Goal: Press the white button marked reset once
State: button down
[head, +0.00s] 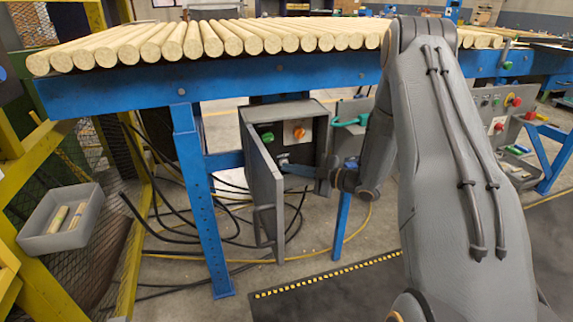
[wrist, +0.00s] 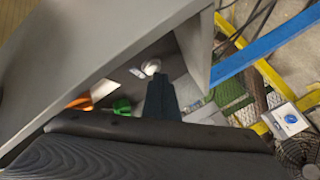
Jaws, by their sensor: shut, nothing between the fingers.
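The white button (wrist: 151,67) shows in the wrist view as a small round cap inside an open grey control box (head: 315,112). My gripper (head: 287,168) is shut and empty. It reaches into the box past the open door (head: 266,195). In the wrist view the dark fingertips (wrist: 157,78) end just beside the white button; I cannot tell whether they touch it. I cannot make out the white button in the head view, and its marking is not readable. A green button (head: 267,137) and an orange knob (head: 299,132) are on the same panel.
The open door stands close to my gripper's left. Wooden rods (head: 250,38) lie across a blue frame (head: 270,78) above the box. A teal handle (head: 350,122) is to the right. A grey bin (head: 38,243) hangs at the left, and black cables lie behind.

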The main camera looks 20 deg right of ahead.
jog(key=shift+w+r, duration=0.2)
jog(key=shift+w, duration=0.1)
jog(key=shift+s+a+p, duration=0.15)
jog(key=shift+s+p, duration=0.05)
jog(key=shift+p, duration=0.25)
jog(key=shift+f, duration=0.1)
jog(key=shift+a, duration=0.15)
jog(key=shift+s, duration=0.1)
jog(key=shift+s+d+f, duration=0.1)
jog(key=shift+d, duration=0.1)
jog(key=shift+s+d+p, duration=0.15)
jog(key=shift+s+p, duration=0.25)
jog(key=shift+s, duration=0.2)
jog(key=s+p, duration=0.2)
jog(key=s, duration=0.2)
